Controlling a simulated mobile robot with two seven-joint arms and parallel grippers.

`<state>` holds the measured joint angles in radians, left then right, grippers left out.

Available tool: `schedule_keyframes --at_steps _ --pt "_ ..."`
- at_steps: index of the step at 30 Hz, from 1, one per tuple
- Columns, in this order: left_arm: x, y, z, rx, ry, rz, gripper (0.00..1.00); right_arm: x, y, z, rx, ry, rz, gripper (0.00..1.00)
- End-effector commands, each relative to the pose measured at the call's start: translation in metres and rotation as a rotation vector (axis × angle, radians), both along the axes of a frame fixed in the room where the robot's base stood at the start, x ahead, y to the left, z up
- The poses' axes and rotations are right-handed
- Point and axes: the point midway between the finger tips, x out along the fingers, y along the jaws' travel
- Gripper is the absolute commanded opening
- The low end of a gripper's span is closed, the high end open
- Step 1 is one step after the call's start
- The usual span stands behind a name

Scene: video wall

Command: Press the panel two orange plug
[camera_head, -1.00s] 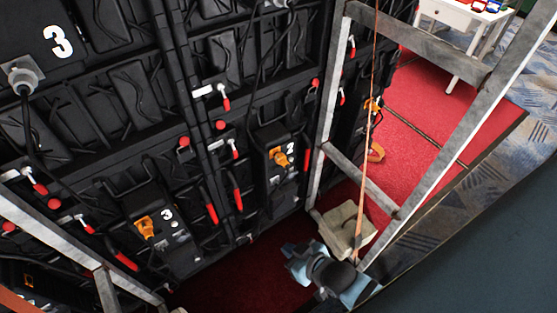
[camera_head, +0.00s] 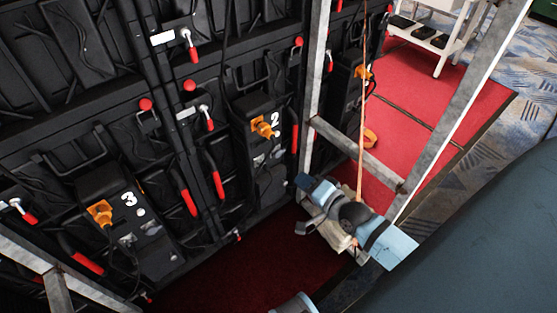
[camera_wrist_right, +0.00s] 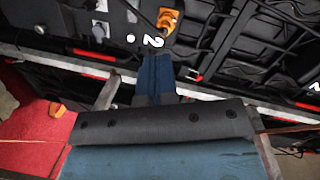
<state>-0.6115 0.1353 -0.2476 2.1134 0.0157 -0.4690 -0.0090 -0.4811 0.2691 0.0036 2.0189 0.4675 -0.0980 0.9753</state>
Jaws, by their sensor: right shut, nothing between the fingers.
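Panel two's orange plug (camera_head: 264,125) sits on a black box (camera_head: 258,103) marked with a white 2, left of the near metal post in the head view. In the right wrist view, the orange plug (camera_wrist_right: 167,20) is at the top, just beyond the white 2. My right gripper (camera_head: 303,183) is below and to the right of the plug in the head view, apart from it. Its blue fingers (camera_wrist_right: 155,60) are shut and empty, pointing towards the panel in the wrist view. My left gripper is not in view.
Another orange plug (camera_head: 100,213) is on the box marked 3 at left. A metal frame (camera_head: 313,90) stands close beside my right arm. Red-handled latches (camera_head: 217,185) and cables cover the black wall. Red carpet (camera_head: 430,90) lies beyond the frame, with a white table (camera_head: 430,35) behind.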

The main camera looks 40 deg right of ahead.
Motion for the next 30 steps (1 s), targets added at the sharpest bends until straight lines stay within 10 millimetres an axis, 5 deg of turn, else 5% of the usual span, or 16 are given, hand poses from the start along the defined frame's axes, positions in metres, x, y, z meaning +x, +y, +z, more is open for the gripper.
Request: schedule_keyframes --at_steps 1,9,23,30 --pt "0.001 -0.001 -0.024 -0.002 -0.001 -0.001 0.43 0.007 -0.012 -0.017 0.087 -0.027 -0.024 0.0" --pt "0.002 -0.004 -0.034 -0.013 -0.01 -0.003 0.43 0.022 -0.042 -0.01 0.366 -0.099 -0.08 0.0" --pt "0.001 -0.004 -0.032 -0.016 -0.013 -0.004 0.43 0.028 -0.042 -0.007 0.379 -0.102 -0.082 0.0" --pt "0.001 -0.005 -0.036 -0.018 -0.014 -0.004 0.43 0.068 -0.039 -0.007 0.38 -0.105 -0.082 0.0"
